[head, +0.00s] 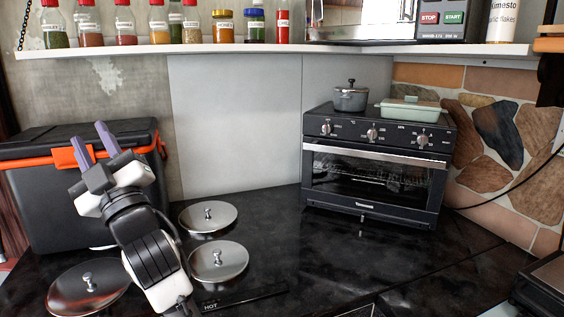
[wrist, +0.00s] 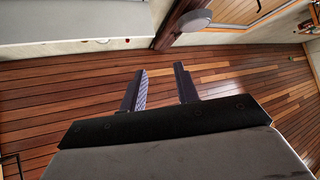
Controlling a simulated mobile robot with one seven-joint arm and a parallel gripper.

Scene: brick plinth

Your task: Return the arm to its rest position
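My arm rises from the lower left of the head view. My gripper (head: 93,147) points up and is in front of a dark cooler box. Its two purple-grey fingers are apart with nothing between them. In the wrist view my gripper (wrist: 160,88) also shows two separated fingers and an empty gap, with a wooden plank floor behind them.
The black cooler box (head: 40,205) with an orange latch is close behind my gripper. Several metal lids (head: 208,218) lie on the black counter (head: 300,270). A toaster oven (head: 375,165) carries a small pot (head: 350,99) and a green dish (head: 408,112). A shelf (head: 200,49) holds jars.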

